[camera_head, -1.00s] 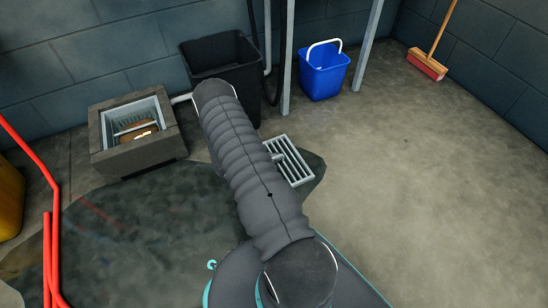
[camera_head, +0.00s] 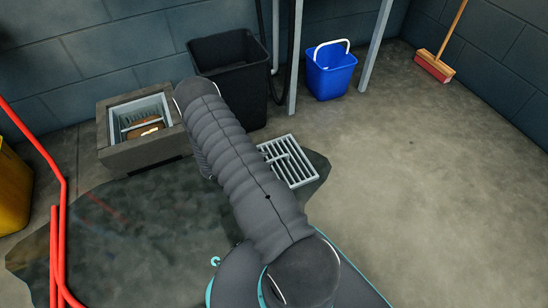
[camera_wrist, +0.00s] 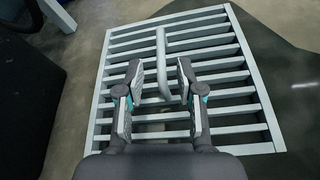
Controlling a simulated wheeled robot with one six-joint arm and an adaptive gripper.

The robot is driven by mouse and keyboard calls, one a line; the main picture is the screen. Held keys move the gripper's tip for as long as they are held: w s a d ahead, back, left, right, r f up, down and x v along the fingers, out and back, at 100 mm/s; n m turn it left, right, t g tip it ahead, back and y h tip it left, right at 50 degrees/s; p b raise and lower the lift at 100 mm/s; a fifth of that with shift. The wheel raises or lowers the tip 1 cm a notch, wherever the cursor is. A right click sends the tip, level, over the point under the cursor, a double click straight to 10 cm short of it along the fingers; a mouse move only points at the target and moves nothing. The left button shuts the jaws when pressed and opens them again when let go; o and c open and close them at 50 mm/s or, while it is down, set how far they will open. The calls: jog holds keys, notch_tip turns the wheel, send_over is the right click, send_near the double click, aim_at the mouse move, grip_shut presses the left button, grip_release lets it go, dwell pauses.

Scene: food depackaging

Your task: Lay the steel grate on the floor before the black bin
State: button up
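The steel grate (camera_head: 301,172) lies on the floor in front of the black bin (camera_head: 250,92), at the edge of a dark wet patch. In the wrist view the grate (camera_wrist: 225,77) fills the middle, with a bar handle (camera_wrist: 161,50) standing out from its slats. My gripper (camera_wrist: 160,74) is open over the grate. Its two fingers stand apart on either side of the handle, with a gap on each side. In the head view my gripper and the grate's left part are hidden behind my arm.
A drain pit (camera_head: 110,150) with a stone rim and brown matter inside is left of the bin. A blue bucket (camera_head: 330,82) and a grey post (camera_head: 369,50) stand right of it. Red rails (camera_head: 62,205) are at left. The floor at right (camera_head: 420,180) is clear.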

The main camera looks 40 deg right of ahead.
jog(key=v, duration=0.4)
jog(key=shift+a+r, duration=0.1)
jog(key=shift+w+a+r, duration=0.1)
jog(key=shift+a+r, duration=0.05)
jog(key=shift+r, duration=0.15)
jog(key=s+a+r+m+y, duration=0.2)
jog(key=r+m, duration=0.1)
jog(key=r, duration=0.7)
jog(key=s+a+r+m+y, duration=0.1)
jog(key=a+r+m+y, duration=0.15)
jog(key=r, duration=0.75)
jog(key=s+a+r+m+y, duration=0.2)
jog(key=a+r+m, duration=0.1)
jog(key=r, duration=0.7)
jog(key=s+a+r+m+t+y, duration=0.2)
jog(key=s+a+r+t+y, duration=0.1)
jog(key=s+a+r, duration=0.3)
jog(key=s+a+r+m+t+y, duration=0.3)
jog(key=s+a+r, duration=0.4)
jog(key=s+r, duration=0.4)
jog(key=shift+s+t+y, duration=0.45)
jog(key=shift+s+t, duration=0.35)
jog(key=shift+t, duration=0.1)
jog(key=shift+d, duration=0.1)
